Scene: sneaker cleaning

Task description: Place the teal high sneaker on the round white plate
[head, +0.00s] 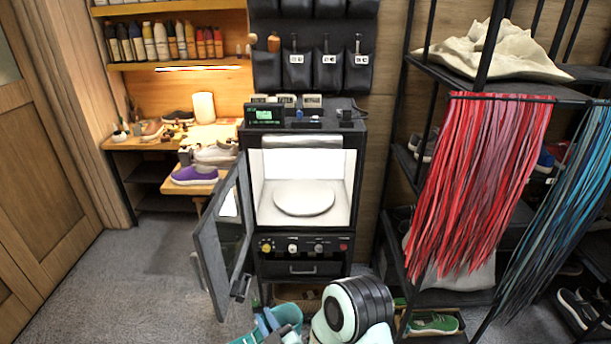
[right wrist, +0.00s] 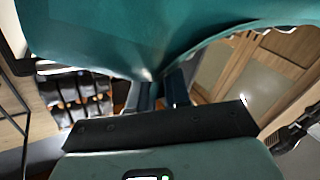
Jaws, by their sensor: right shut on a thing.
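The teal high sneaker (head: 285,314) is at the bottom edge of the head view, partly cut off, in front of the machine. My right gripper (right wrist: 163,88) is shut on it; in the right wrist view the teal material (right wrist: 110,40) fills the top above the fingers. The round white plate (head: 304,199) lies bare inside the lit white chamber of the black machine, above and behind the sneaker. The sneaker is apart from the plate. My left gripper is out of view.
The machine's glass door (head: 222,240) stands open to the left of the chamber. Knobs (head: 292,248) and a drawer sit below. A purple sneaker (head: 194,176) rests on a bench at left. Red strips (head: 470,180) hang from a rack at right. Carpet at left is clear.

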